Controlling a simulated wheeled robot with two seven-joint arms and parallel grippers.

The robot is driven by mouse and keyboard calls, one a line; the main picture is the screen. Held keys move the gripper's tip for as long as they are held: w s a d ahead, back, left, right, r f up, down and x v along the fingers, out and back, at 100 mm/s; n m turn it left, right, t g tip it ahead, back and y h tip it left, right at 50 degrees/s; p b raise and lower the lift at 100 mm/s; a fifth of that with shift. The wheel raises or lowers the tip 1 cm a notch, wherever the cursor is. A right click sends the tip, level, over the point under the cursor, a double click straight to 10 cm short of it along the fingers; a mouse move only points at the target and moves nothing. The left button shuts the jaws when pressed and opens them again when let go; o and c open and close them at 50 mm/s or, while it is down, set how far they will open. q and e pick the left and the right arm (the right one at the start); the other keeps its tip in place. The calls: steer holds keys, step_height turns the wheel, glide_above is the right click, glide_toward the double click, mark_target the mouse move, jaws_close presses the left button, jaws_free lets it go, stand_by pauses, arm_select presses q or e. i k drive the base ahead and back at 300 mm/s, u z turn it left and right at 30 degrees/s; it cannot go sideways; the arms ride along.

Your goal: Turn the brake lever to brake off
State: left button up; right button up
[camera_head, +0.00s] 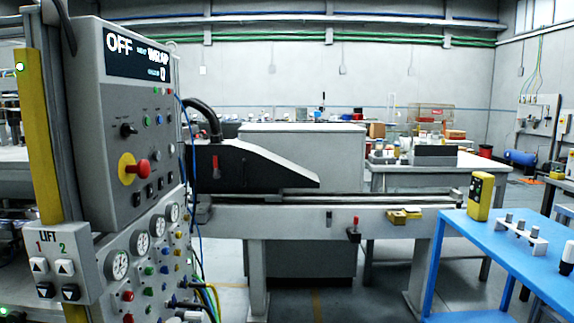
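No part is labelled as the brake lever at this size, so I cannot tell which one it is. A small red-tipped lever (355,222) stands upright on a dark block at the front of the grey rail bench (300,222). Another small red handle (216,164) sits upright on the dark sloped housing (255,168) behind the control cabinet. The grey control cabinet (105,190) at the left has a display reading OFF (118,44) and a red knob on a yellow disc (134,168). Neither of my grippers shows in the head view.
A lift button box (60,262) and gauges (142,243) are at the lower left. Cables hang beside the cabinet. A blue table (500,258) at the right holds a yellow device (483,196) and a white piece with pegs (520,236). Floor shows between bench and table.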

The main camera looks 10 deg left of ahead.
mark_target(215, 166)
steer(key=z, duration=0.55)
steer(key=i, duration=1.1)
steer(key=u, duration=0.7)
steer(key=i, duration=1.05)
steer(key=z, duration=0.35)
steer(key=i, duration=1.4)
steer(key=u, duration=3.25)
